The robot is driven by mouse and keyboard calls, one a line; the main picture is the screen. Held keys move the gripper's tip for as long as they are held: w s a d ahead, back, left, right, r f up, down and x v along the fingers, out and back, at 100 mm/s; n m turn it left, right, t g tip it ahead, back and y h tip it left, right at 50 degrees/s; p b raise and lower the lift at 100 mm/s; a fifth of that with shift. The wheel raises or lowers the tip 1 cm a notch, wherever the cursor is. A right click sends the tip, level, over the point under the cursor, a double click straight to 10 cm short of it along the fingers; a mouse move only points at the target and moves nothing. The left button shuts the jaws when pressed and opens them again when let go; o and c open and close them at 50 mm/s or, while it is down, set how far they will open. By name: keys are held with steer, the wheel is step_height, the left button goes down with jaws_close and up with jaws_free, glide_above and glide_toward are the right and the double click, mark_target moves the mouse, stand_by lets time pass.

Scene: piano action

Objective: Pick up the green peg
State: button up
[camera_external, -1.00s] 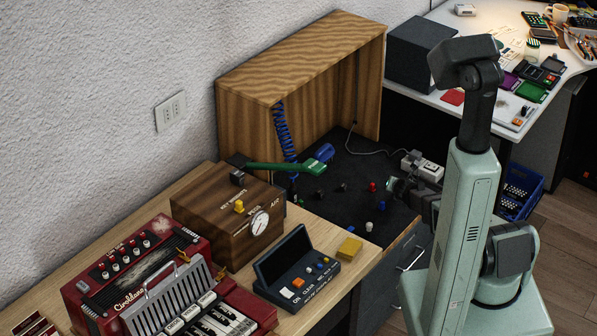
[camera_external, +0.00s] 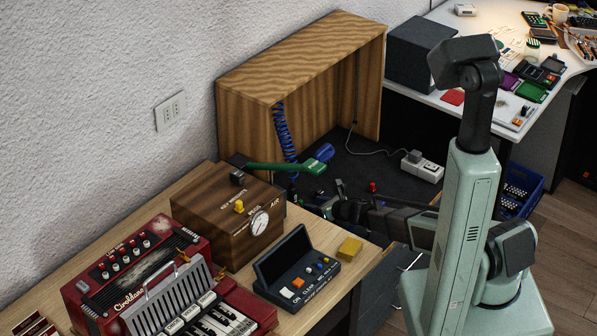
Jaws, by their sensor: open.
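I cannot make out a green peg on the dark mat (camera_external: 400,183); my arm covers the front part of the mat. A red peg (camera_external: 372,187) stands on the mat, just behind my arm. My gripper (camera_external: 329,202) is low over the mat's left front part, close to the wooden box. It is open, with its fingers pointing left. I cannot tell whether anything is between the fingers.
A wooden hood (camera_external: 262,80) stands behind the mat. A green-handled tool (camera_external: 285,167) and a blue coiled hose (camera_external: 284,130) are near the wooden box (camera_external: 225,215). A white power strip (camera_external: 422,167) lies at the mat's right. A yellow block (camera_external: 350,248) is in front.

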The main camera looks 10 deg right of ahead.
mark_target(302, 201)
steer(key=shift+a+r+x, duration=0.1)
steer(key=shift+x, duration=1.2)
steer(key=shift+a+r+x, duration=0.1)
steer(key=shift+a+x, duration=0.05)
steer(key=shift+x, duration=1.2)
steer(key=shift+a+r+x, duration=0.1)
steer(key=shift+x, duration=1.2)
steer(key=shift+s, duration=0.15)
jaws_close()
